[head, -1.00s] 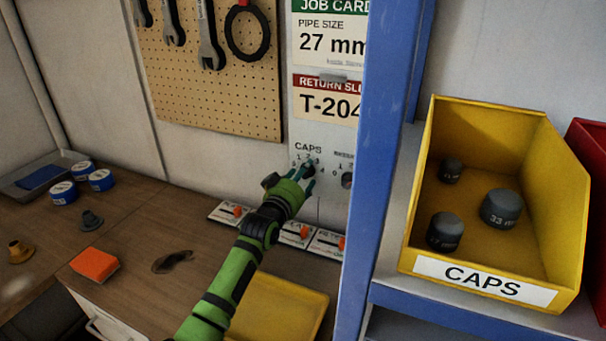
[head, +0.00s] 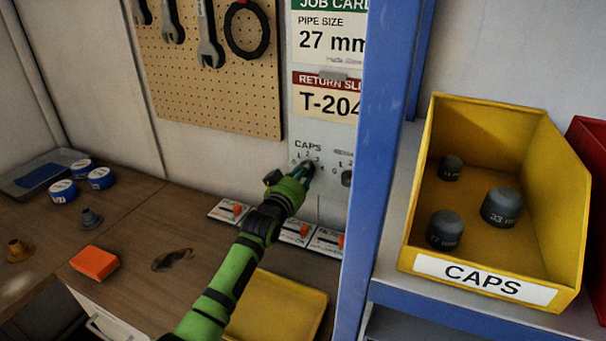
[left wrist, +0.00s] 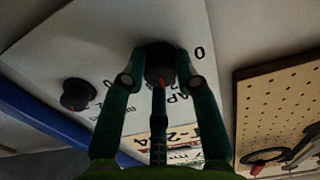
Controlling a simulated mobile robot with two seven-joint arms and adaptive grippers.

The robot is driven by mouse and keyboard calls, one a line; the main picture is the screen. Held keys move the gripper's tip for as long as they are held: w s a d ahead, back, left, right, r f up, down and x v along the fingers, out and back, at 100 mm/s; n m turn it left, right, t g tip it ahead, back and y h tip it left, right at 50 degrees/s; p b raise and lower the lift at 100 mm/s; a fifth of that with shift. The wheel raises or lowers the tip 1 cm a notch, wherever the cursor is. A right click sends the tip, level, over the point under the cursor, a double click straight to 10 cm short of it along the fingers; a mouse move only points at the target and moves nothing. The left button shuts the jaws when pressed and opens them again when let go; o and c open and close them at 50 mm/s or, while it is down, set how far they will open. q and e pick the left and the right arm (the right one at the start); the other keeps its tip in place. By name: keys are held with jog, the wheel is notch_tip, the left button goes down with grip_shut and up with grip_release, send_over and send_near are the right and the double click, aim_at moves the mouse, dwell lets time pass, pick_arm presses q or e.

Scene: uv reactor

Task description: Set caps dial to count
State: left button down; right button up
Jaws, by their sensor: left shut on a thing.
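The CAPS dial (left wrist: 160,66) is a dark round knob with a red pointer mark, on a pale wall panel (left wrist: 100,40). My left gripper (left wrist: 161,62) is shut on this dial, with one green finger on each side. In the head view, my left gripper (head: 308,170) reaches the panel below the word CAPS and mostly hides the dial. Small numbers show around the dial, but I cannot tell which one the pointer faces. The yellow CAPS bin (head: 480,278) on the right holds three dark grey caps, one marked 33 (head: 501,207). My right gripper is not in view.
A second dial (head: 347,178) sits just right of the CAPS dial and also shows in the left wrist view (left wrist: 76,94). A blue upright post (head: 380,150) stands close to its right. Cards with orange switches (head: 297,232) and a yellow tray (head: 282,305) lie below.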

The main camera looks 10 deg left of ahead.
pick_arm(q)
jog(key=shift+r+m, duration=0.2)
jog(key=shift+m, duration=3.2)
jog(key=c, duration=0.9)
grip_release()
jog(key=shift+d, duration=0.1)
jog(key=shift+f, duration=0.1)
jog(key=s, duration=0.4)
jog(key=s+a, duration=0.1)
jog(key=s, duration=0.3)
jog(key=s+a, duration=0.1)
jog(key=s, duration=0.3)
jog(key=shift+a, duration=0.2)
